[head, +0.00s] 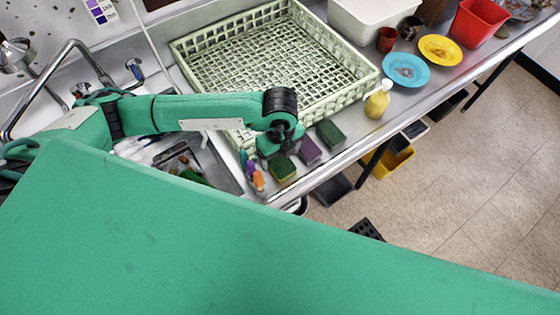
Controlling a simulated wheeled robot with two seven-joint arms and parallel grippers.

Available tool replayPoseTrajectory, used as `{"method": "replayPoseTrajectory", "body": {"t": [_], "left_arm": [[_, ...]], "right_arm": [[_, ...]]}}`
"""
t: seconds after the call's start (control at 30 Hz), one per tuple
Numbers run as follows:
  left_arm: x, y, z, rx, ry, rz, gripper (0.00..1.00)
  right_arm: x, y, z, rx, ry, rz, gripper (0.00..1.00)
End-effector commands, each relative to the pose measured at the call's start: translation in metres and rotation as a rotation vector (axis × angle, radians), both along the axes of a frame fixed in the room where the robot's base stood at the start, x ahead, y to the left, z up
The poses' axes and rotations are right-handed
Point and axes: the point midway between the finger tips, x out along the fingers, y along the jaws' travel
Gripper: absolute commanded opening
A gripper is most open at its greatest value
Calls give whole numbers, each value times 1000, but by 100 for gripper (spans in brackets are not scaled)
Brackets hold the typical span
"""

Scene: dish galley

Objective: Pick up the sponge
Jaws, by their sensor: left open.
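Three sponges lie in a row along the front edge of the metal counter. The nearest is a green and yellow sponge (282,169). Beside it are a purple sponge (309,151) and a dark green sponge (330,133). My left gripper (279,146) points down just behind the green and yellow sponge and left of the purple one. It is open, and its fingertips are partly hidden by the wrist. I cannot tell whether it touches a sponge. My right gripper is out of view.
A pale green dish rack (215,40) stands behind the sponges. A yellow soap bottle (377,103), blue plate (406,70) and yellow plate (440,49) are to the right. Small bottles (257,181) stand left of the sponges, next to the sink (215,165).

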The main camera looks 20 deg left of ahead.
Motion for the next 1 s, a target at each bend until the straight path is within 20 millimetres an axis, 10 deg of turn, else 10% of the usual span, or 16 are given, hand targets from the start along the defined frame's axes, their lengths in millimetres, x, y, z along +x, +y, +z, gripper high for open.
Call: {"method": "replayPoseTrajectory", "body": {"t": [0.63, 0.87, 1.0], "left_arm": [[0, 0, -47, 0, 1, 1, 80], [0, 1, -47, 0, 1, 1, 35], [0, 1, -47, 0, 1, 1, 33]], "right_arm": [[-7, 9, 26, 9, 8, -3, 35], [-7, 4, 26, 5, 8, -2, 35], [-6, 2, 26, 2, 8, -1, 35]]}}
